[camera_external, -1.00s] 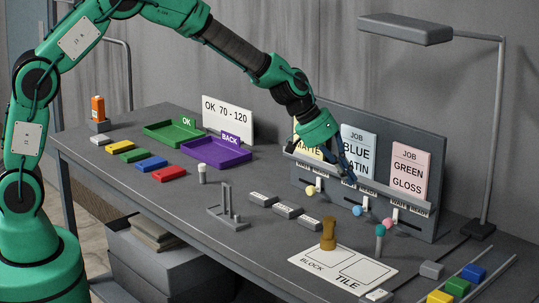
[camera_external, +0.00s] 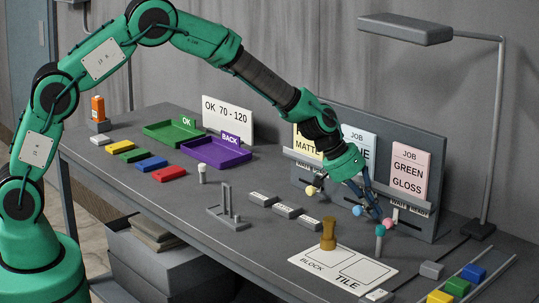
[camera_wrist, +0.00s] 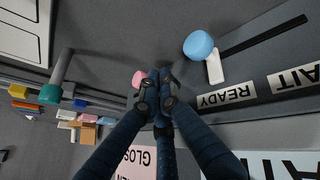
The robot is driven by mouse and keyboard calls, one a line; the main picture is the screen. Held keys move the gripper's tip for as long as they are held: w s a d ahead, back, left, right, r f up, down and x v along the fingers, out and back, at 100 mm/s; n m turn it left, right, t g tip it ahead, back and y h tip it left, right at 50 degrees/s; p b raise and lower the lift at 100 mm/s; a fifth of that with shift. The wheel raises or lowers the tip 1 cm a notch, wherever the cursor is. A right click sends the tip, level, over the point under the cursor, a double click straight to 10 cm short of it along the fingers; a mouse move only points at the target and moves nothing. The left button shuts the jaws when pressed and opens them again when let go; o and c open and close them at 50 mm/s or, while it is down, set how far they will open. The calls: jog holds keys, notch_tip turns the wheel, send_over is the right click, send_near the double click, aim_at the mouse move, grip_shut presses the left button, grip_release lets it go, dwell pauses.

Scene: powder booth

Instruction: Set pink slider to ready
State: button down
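The pink slider's round knob (camera_external: 388,224) is on the grey panel below the pink "JOB GREEN GLOSS" card (camera_external: 408,172). It sits toward the left, WAIT end of its slot, with the READY label (camera_external: 419,211) to its right. My gripper (camera_external: 378,214) is lowered in front of the panel, its fingertips close to the knob's upper left. In the wrist view the fingertips (camera_wrist: 157,88) are together, and the pink knob (camera_wrist: 139,79) shows partly behind them. I cannot tell whether they touch it. Nothing is visibly held.
The blue slider knob (camera_external: 357,210) is close on the left, and the cream knob (camera_external: 310,190) is farther left. A teal-topped post (camera_external: 380,231) stands just in front of the pink knob. The lamp post (camera_external: 493,140) rises at the right.

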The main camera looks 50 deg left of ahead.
aim_at(387, 219)
jog(key=shift+d+f, duration=0.15)
jog(key=shift+d, duration=0.4)
jog(key=d+p, duration=0.2)
jog(key=d, duration=0.6)
jog(key=shift+p, duration=0.4)
jog(key=shift+a, duration=0.2)
jog(key=shift+w+a+b, duration=0.1)
jog(key=shift+a+b, duration=0.65)
jog(key=shift+a+r+b, duration=0.25)
jog(key=shift+a+b, duration=0.4)
jog(key=shift+a, duration=0.35)
jog(key=p+v, duration=0.2)
jog(key=v, duration=0.8)
jog(key=shift+a+r, duration=0.1)
jog(key=shift+r, duration=0.1)
